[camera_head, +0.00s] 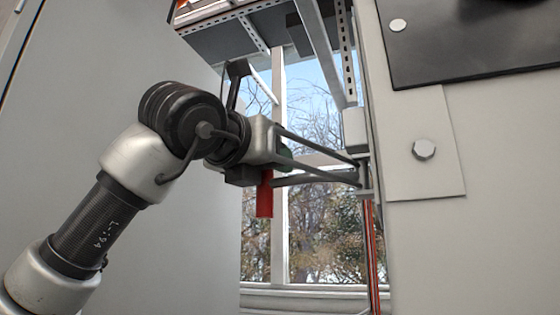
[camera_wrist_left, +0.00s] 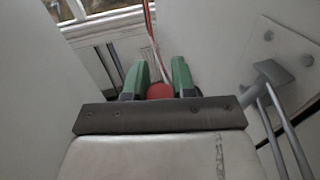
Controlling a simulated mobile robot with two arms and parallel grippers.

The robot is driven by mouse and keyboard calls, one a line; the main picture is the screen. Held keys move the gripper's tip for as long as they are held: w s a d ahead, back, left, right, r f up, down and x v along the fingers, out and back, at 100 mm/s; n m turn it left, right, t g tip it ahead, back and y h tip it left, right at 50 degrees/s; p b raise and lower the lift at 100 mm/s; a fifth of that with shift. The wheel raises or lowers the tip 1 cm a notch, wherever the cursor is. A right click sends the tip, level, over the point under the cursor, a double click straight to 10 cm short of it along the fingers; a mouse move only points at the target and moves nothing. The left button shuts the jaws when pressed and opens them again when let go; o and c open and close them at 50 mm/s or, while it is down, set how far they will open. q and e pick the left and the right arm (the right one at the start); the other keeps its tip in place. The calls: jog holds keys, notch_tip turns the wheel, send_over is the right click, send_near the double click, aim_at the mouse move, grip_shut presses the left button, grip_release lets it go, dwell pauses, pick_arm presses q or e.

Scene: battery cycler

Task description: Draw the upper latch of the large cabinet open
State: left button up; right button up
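The large cabinet's pale door (camera_head: 430,260) fills the right of the head view. Two dark rods (camera_head: 320,172) run from a bracket on its edge towards my left gripper. A red upright latch handle (camera_head: 265,200) hangs below the gripper in the head view. Its round red end (camera_wrist_left: 160,91) shows in the left wrist view, filling the gap between the green fingers. My left gripper (camera_head: 278,160) is shut on this handle, with one finger on each side of it. The gripper hides the handle's upper part in the head view. My right gripper is in neither view.
A plain grey wall or panel (camera_head: 100,60) stands at the left. A window (camera_head: 310,230) lies behind the gripper. A perforated metal frame (camera_head: 349,50) and shelf (camera_head: 225,38) are above. Red cables (camera_head: 372,250) run down beside the cabinet edge.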

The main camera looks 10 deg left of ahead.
pick_arm(q)
jog(key=shift+o, duration=0.9)
jog(key=shift+a+r, duration=0.1)
jog(key=shift+a, duration=0.45)
jog(key=b+v, duration=0.4)
jog(key=v, duration=0.6)
jog(key=shift+s, duration=0.4)
